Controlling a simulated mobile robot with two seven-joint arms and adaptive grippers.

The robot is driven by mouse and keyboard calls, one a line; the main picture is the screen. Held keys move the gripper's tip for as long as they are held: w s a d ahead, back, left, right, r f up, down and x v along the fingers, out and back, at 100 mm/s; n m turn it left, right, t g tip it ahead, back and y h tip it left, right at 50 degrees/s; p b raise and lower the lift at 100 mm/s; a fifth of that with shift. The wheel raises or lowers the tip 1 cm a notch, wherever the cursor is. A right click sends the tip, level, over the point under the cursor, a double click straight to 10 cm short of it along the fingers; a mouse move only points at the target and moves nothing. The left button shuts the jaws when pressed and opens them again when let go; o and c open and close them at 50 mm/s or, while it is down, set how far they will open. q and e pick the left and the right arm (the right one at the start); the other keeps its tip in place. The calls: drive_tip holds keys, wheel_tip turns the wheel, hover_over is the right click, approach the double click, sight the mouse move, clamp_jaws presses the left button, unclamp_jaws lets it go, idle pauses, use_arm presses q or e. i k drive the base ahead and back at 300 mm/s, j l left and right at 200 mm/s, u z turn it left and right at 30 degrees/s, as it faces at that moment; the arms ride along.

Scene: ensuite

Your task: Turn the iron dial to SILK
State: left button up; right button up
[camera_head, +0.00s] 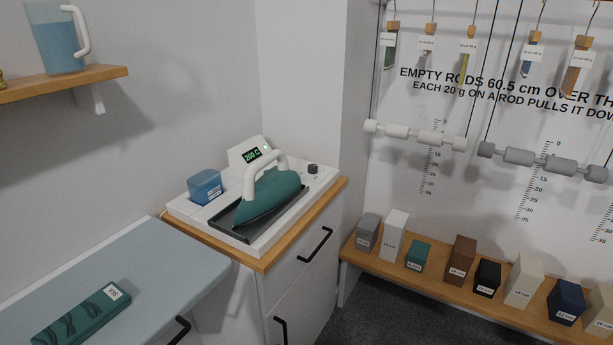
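A green iron (267,197) with a white handle rests on a dark plate (229,222) set in a white ironing station (281,228). A small dark knob (312,169) sits at the station's back right, to the right of the iron; it appears to be the dial. Its markings are too small to read, so I cannot tell its setting. A display (253,156) behind the iron seems to read 200 C. Neither of my grippers is in view.
A blue container (205,186) stands on the station's left. The wooden-topped cabinet (263,262) has dark handles. A grey-blue board (150,270) at lower left carries a folded green cloth (82,313). Labelled blocks line a low shelf (455,292) at right, under hanging rods (415,135).

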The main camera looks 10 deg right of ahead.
sight(312, 167)
drive_tip(key=i+l+u, duration=0.2)
drive_tip(key=l, duration=0.55)
drive_tip(key=i+l+u, duration=0.25)
drive_tip(key=l, duration=0.5)
drive_tip(key=l+u, duration=0.2)
drive_tip(key=l, duration=0.6)
drive_tip(key=k, duration=0.05)
